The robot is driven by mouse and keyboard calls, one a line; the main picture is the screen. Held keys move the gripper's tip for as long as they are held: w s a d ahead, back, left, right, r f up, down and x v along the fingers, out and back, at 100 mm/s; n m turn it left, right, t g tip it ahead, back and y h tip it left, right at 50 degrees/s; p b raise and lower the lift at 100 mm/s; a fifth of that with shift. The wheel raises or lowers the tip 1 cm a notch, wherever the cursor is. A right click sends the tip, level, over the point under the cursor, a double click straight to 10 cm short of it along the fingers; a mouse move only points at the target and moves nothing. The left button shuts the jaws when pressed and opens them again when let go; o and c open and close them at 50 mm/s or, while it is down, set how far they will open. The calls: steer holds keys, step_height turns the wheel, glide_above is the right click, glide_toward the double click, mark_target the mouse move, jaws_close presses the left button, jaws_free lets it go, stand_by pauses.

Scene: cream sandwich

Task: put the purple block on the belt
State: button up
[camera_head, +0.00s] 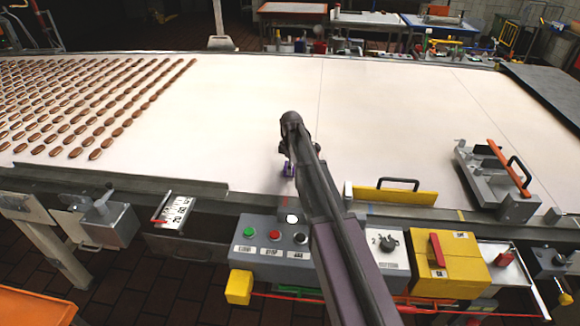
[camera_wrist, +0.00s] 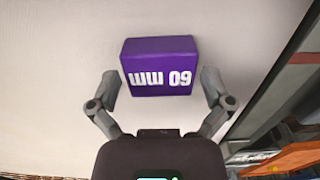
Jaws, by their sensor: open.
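The purple block (camera_wrist: 160,58) has white lettering, "60 MM", on the side that shows in the wrist view. It appears to rest on the pale belt (camera_head: 400,110), close to the belt's front edge. My gripper (camera_wrist: 159,80) is open. Its two grey fingers stand to the left and right of the block, with gaps visible on both sides. In the head view my arm hides most of the gripper (camera_head: 290,158).
Rows of brown sandwich biscuits (camera_head: 85,95) cover the belt's left part. A grey button box (camera_head: 270,247) and a yellow box (camera_head: 450,265) stand along the front edge. A metal fixture (camera_head: 495,180) sits at the right. The belt's middle is clear.

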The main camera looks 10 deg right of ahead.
step_height(320, 180, up, 12)
steer(key=p, duration=1.1)
steer(key=shift+f, duration=0.1)
steer(key=shift+d, duration=0.1)
stand_by(1.7)
